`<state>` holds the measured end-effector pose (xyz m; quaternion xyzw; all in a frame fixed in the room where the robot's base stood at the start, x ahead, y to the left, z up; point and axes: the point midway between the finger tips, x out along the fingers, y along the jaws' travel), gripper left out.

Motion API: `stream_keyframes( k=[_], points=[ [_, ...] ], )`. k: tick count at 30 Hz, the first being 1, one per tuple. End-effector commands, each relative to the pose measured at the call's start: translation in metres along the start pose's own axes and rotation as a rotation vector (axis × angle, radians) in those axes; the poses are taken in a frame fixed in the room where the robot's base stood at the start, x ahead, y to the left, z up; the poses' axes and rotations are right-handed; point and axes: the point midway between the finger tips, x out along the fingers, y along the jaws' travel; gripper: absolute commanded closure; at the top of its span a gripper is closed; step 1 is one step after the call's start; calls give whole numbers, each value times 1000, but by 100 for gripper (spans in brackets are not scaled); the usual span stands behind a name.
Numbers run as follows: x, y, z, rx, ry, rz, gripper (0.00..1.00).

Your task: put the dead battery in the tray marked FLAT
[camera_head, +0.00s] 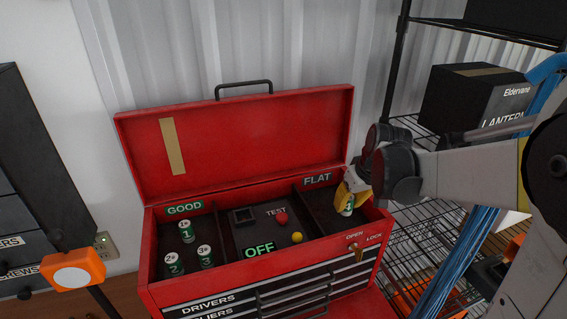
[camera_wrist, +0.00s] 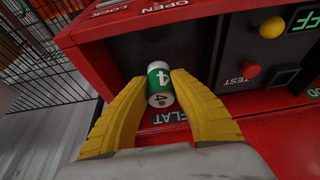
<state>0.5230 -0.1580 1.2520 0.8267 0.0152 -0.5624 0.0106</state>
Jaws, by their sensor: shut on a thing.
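My gripper (camera_head: 352,196) is shut on a green and white battery marked 4 (camera_head: 348,208). It holds the battery over or in the compartment labelled FLAT (camera_head: 318,204), at the right of the red toolbox (camera_head: 230,140). In the wrist view the battery (camera_wrist: 160,84) sits between the yellow fingertips, near the FLAT label (camera_wrist: 165,117). I cannot tell whether it touches the compartment floor. Three batteries, 1 (camera_head: 185,231), 2 (camera_head: 173,264) and 3 (camera_head: 205,256), stand in the compartment labelled GOOD. The middle panel has a TEST label, a square socket (camera_head: 243,216) and an OFF sign (camera_head: 260,249).
The toolbox lid stands open behind the compartments. A red button (camera_head: 281,218) and a yellow knob (camera_head: 297,237) stick up from the middle panel. A wire shelf (camera_head: 430,235) with a black box (camera_head: 475,98) stands at the right. An orange device (camera_head: 78,270) is at front left.

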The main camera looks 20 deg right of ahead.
Motion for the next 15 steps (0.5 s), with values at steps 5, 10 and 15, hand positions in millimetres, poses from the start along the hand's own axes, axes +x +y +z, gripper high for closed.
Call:
stream_keyframes(
  k=[5, 10, 15],
  points=[
    [14, -2, -9, 1, 0, 0, 100],
    [38, -2, 0, 1, 0, 0, 100],
    [50, -2, 5, 1, 0, 0, 100]
  ],
)
